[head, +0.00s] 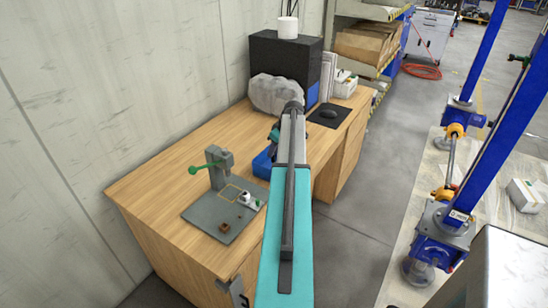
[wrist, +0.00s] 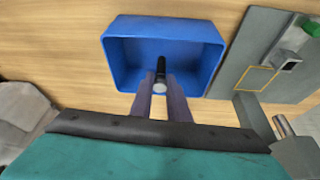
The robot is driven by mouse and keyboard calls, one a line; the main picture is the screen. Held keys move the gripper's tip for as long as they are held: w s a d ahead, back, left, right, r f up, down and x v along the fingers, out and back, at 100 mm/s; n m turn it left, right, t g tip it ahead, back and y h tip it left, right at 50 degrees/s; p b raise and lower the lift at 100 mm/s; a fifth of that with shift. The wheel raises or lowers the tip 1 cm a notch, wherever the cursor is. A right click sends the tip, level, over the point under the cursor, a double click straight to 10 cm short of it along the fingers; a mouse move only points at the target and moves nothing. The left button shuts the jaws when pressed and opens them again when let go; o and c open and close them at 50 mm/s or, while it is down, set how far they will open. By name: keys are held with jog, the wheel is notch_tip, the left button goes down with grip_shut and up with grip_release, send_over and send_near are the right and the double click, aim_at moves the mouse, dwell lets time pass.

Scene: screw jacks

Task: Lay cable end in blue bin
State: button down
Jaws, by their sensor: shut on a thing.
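The blue bin (wrist: 122,62) is open-topped and stands on the wooden desk in the wrist view. In the head view the bin (head: 262,165) is partly hidden by my arm. My gripper (wrist: 161,90) reaches over the bin's near rim in the wrist view. Its two fingers are shut on the cable end (wrist: 161,65), a short dark piece with a pale round face towards the camera. The cable end appears over the bin's interior; I cannot tell whether it touches the floor of the bin. In the head view the cable end cannot be made out.
A grey plate (head: 223,215) with a small press and green handle stands left of the bin in the head view. A grey rock-like lump (head: 272,93), a black box (head: 280,60) and a black mouse pad (head: 328,116) lie farther back. Blue jacks stand right.

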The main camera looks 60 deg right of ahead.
jog(key=shift+f+p, duration=0.5)
jog(key=shift+f, duration=1.35)
jog(key=shift+f, duration=0.2)
jog(key=c, duration=1.7)
grip_release()
jog(key=shift+r, duration=0.2)
jog(key=shift+b+v, duration=1.4)
jog(key=shift+v, duration=4.6)
